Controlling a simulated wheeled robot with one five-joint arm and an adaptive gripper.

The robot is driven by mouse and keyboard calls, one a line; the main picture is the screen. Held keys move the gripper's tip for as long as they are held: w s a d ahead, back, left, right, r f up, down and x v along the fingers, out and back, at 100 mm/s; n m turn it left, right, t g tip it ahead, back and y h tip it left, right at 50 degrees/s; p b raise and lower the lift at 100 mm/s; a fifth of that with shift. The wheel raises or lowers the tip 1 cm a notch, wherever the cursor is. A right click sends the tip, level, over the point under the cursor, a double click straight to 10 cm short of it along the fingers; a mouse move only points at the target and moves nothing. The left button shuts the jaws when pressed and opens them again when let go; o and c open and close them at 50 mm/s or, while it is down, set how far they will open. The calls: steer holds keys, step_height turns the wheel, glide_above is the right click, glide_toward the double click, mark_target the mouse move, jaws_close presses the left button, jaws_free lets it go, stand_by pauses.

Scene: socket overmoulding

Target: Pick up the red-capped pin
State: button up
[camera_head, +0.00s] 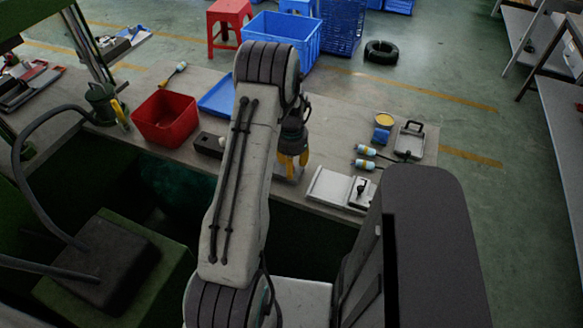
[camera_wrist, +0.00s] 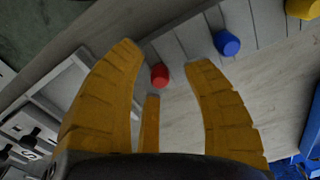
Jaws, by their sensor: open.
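In the wrist view the red-capped pin (camera_wrist: 159,75) shows as a round red cap beside a grey panelled strip (camera_wrist: 192,38). Its shaft is not visible. My gripper (camera_wrist: 163,56) has its yellow fingers spread, with the red cap seen in the gap between them, and nothing is held. I cannot tell the distance from fingertips to cap. In the head view my gripper (camera_head: 290,166) points down over the bench's front edge, left of a light tray (camera_head: 328,187). I cannot make out the red cap there.
A blue cap (camera_wrist: 227,43) lies right of the red one, with a yellow part (camera_wrist: 303,8) beyond.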

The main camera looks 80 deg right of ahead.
steer(key=shift+c, duration=0.3)
jaws_close()
steer(key=shift+r, duration=0.15)
